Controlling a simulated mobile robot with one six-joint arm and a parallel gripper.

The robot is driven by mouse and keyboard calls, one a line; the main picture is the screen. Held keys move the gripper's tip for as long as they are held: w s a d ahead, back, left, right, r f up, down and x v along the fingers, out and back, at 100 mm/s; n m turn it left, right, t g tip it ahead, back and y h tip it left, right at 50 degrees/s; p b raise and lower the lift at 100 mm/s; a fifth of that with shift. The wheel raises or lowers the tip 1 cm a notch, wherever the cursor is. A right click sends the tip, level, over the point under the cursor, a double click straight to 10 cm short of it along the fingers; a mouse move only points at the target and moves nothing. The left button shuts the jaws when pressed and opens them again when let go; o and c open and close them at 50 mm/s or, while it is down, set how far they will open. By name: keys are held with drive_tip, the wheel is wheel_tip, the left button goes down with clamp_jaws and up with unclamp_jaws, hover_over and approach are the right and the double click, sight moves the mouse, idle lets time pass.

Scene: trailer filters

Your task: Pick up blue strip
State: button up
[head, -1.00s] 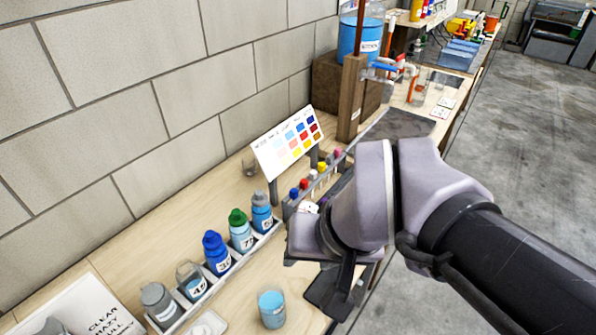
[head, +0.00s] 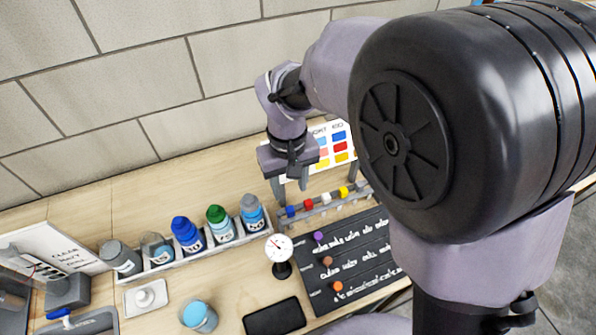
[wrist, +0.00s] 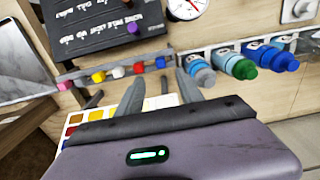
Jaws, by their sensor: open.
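I cannot make out a separate blue strip for certain. A small blue-topped piece (head: 291,211) stands at the left end of a row of coloured pieces in a narrow rack (head: 330,206). In the wrist view the blue piece (wrist: 160,62) shows at the row's right end, beyond my fingertips. My gripper (head: 291,184) is open and empty, above the bench by the colour chart (head: 345,135), behind the rack in the head view. In the wrist view the gripper's (wrist: 158,80) two fingers are apart. My arm hides part of the chart.
Capped bottles stand in a tray (head: 205,246) left of the rack. A round dial gauge (head: 279,248), a black lettered board (head: 352,262), a cup of blue liquid (head: 199,316) and a dark flat pad (head: 274,317) are in front. A block wall (head: 120,90) stands behind.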

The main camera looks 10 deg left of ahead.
sight(290, 209)
wheel_tip(290, 209, down, 4)
drive_tip(key=shift+w+d+r+b, duration=0.1)
drive_tip(key=shift+r+b, duration=0.05)
drive_tip(key=shift+b, duration=0.35)
drive_tip(key=f+b, duration=0.1)
drive_tip(key=f, duration=0.1)
drive_tip(key=f+b, duration=0.2)
drive_tip(key=f, duration=0.1)
drive_tip(key=shift+s+f, duration=0.2)
drive_tip(key=shift+f, duration=0.1)
drive_tip(key=shift+r, duration=0.15)
drive_tip(key=shift+c, duration=0.2)
clamp_jaws()
